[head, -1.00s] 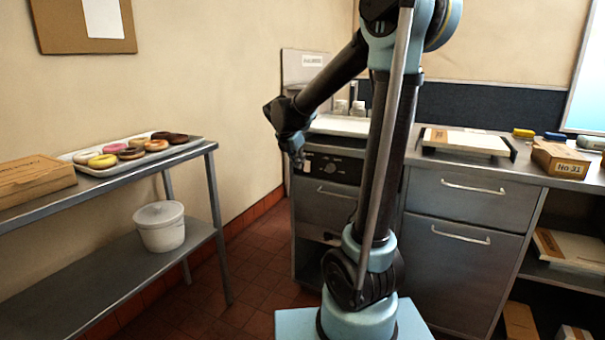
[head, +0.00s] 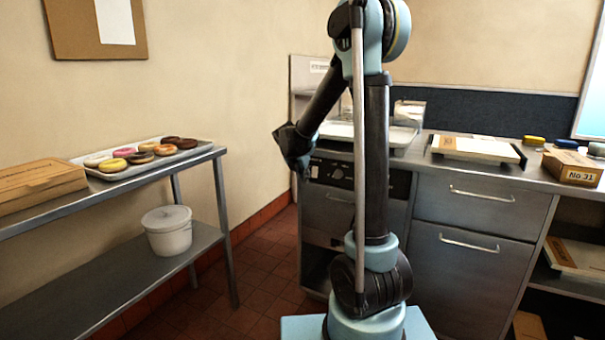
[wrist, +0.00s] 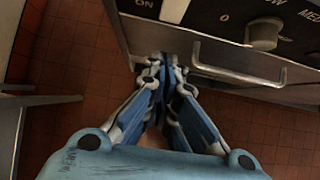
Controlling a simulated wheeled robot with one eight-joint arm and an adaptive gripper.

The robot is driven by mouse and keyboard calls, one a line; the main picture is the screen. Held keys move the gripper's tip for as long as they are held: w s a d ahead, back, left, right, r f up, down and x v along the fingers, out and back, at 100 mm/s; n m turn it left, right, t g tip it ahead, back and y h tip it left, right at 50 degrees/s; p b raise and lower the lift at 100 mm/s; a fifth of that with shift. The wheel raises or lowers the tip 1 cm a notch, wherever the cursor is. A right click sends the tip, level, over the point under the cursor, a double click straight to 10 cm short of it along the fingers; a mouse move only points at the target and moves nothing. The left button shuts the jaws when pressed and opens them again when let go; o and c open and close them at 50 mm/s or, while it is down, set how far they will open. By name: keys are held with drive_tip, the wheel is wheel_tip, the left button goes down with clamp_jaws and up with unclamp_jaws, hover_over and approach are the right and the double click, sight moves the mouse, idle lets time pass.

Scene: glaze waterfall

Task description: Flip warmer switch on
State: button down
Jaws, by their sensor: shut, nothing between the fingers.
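The warmer's dark control panel (head: 338,172) is on the upper front of the steel unit behind my arm. In the wrist view, the panel (wrist: 212,18) runs along the top. A pale switch (wrist: 173,10) is at the top edge, partly cut off, near the marks ON and 0. Its position cannot be told. A round knob (wrist: 264,34) marked LOW and MED is to its right. My gripper (wrist: 165,72) is shut and empty, below the switch and apart from it. In the head view, my gripper (head: 303,172) is at the panel's left end.
A handle bar (wrist: 235,74) sits below the panel, close right of my fingers. At left, a steel table (head: 215,152) bears a donut tray (head: 125,171) and a cardboard box (head: 40,185). A white bucket (head: 167,232) stands on its lower shelf. Red tiled floor lies between.

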sight(315, 172)
drive_tip(key=w+d, duration=0.1)
drive_tip(key=w+f, duration=0.1)
drive_tip(key=w+d, duration=0.1)
drive_tip(key=w, duration=0.1)
drive_tip(key=shift+d+f, duration=0.3)
drive_tip(key=shift+f, duration=0.05)
drive_tip(key=shift+d, duration=0.1)
